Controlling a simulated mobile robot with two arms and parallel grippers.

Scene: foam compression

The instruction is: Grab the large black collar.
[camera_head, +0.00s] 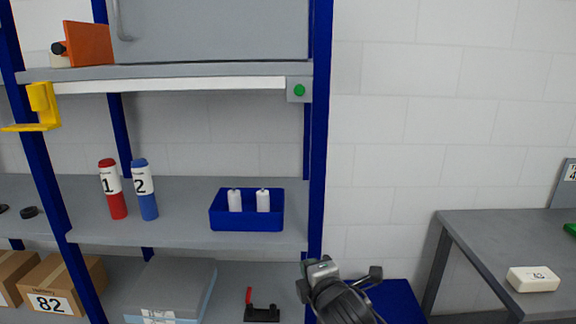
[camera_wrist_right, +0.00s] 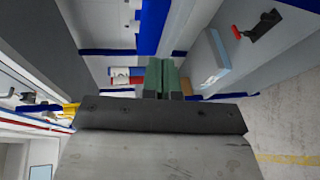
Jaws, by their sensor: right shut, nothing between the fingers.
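A small black round piece (camera_head: 29,212), which may be the large black collar, lies on the middle shelf (camera_head: 180,234) at the far left. A second dark piece (camera_head: 3,208) is cut by the left picture edge beside it. I cannot tell which of them is the collar. My left gripper is not in view.
A red bottle (camera_head: 113,190), a blue bottle (camera_head: 145,190) and a blue bin (camera_head: 247,222) with two white bottles stand on the middle shelf. A grey case (camera_head: 175,285) and cardboard boxes (camera_head: 70,275) sit below. A grey table (camera_head: 480,240) is at the right.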

